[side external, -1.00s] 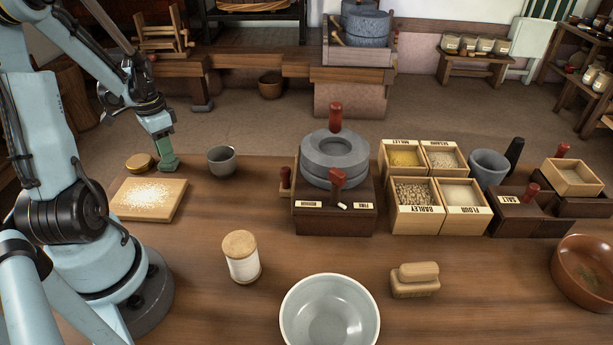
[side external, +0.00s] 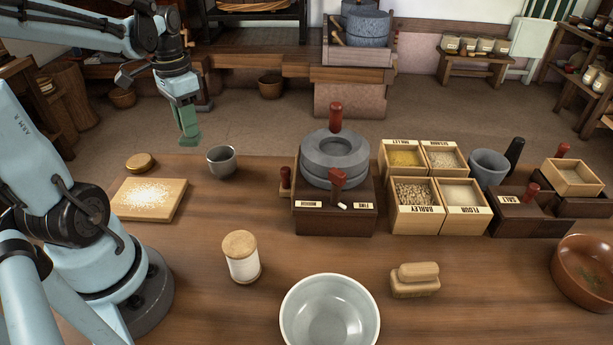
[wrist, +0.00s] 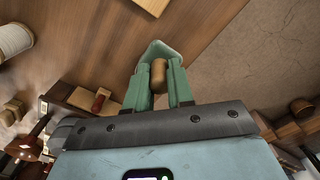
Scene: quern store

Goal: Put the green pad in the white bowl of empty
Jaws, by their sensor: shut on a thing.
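The green pad (side external: 190,142) is at the tip of my gripper (side external: 186,124), held in the air behind the grey cup, past the table's back-left edge. In the wrist view the pad (wrist: 163,48) shows as a pale green slab beyond my green fingers, with a brown wooden knob between them. My gripper is shut on it; the fingers and pad are alike in colour, so the exact contact is hard to see. The white bowl (side external: 288,318) stands at the table's front middle, cut off by the lower edge of the side view. Its visible inside is empty.
A grey cup (side external: 222,163), a floury board (side external: 150,208) and a lidded jar (side external: 242,265) stand on the left. The stone quern (side external: 335,160) is central, with grain boxes (side external: 417,222) beside it. A brown brush-like block (side external: 415,287) lies right of the bowl.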

